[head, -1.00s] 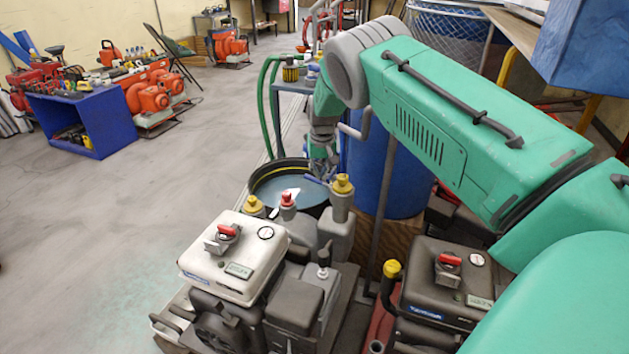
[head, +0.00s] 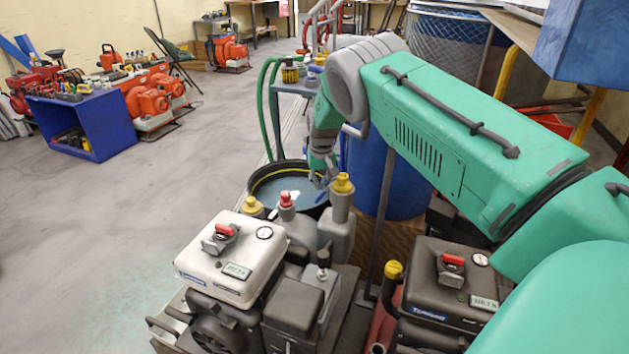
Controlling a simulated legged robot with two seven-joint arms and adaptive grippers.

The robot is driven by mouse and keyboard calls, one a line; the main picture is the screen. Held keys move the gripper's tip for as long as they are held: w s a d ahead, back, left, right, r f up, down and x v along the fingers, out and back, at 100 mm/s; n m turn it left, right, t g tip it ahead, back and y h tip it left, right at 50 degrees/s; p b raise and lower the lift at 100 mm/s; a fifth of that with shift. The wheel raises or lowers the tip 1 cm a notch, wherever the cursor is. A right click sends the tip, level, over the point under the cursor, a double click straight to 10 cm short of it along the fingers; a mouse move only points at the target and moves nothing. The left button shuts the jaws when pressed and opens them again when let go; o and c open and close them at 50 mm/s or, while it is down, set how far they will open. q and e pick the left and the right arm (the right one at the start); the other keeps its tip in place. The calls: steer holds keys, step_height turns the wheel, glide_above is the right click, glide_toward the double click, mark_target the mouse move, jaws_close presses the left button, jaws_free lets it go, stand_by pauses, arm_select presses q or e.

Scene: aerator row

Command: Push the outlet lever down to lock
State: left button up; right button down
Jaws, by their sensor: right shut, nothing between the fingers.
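My right arm reaches in from the right, and its right gripper (head: 323,180) hangs low at the right rim of a round black tub (head: 258,178) of water. The gripper is small in the picture and shut, with nothing seen in it. A small blue bar (head: 321,197), possibly the outlet lever, shows just under the fingertips. I cannot tell whether they touch, nor the bar's exact angle. The yellow-capped grey bottle (head: 339,215) stands in front and hides part of this area. My left gripper is out of view.
A white-topped engine unit (head: 222,262) and a dark engine unit (head: 452,275) stand in front. A blue barrel (head: 385,185) is close behind my forearm. Green hoses (head: 263,110) rise behind the tub. The floor at left is clear.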

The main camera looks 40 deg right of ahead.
steer(key=shift+w+a+r+p, duration=0.1)
steer(key=shift+a+r+p, duration=0.05)
steer(key=shift+r+p, duration=0.4)
step_height(320, 180, up, 10)
steer(key=w+p, duration=0.1)
steer(key=p, duration=0.4)
steer(key=shift+w+a, duration=0.3)
steer(key=shift+a, duration=0.1)
steer(key=shift+f, duration=0.15)
steer(key=s+a+f+n, duration=0.1)
steer(key=s+a+f, duration=0.5)
steer(key=s+f, duration=0.3)
steer(key=s+a+f+n, duration=0.2)
steer(key=s+a+f, duration=0.4)
steer(key=s+f, duration=0.3)
steer(key=s+a+r+n, duration=0.1)
steer(key=s+a, duration=0.3)
steer(key=s, duration=0.5)
steer(key=s+a+r+n, duration=0.1)
steer(key=s+a, duration=0.3)
steer(key=s, duration=0.4)
steer(key=s+a+r+n+g+y, duration=0.1)
steer(key=s+a+n, duration=0.1)
steer(key=s+a, duration=0.3)
steer(key=s, duration=0.4)
steer(key=shift+s, duration=0.3)
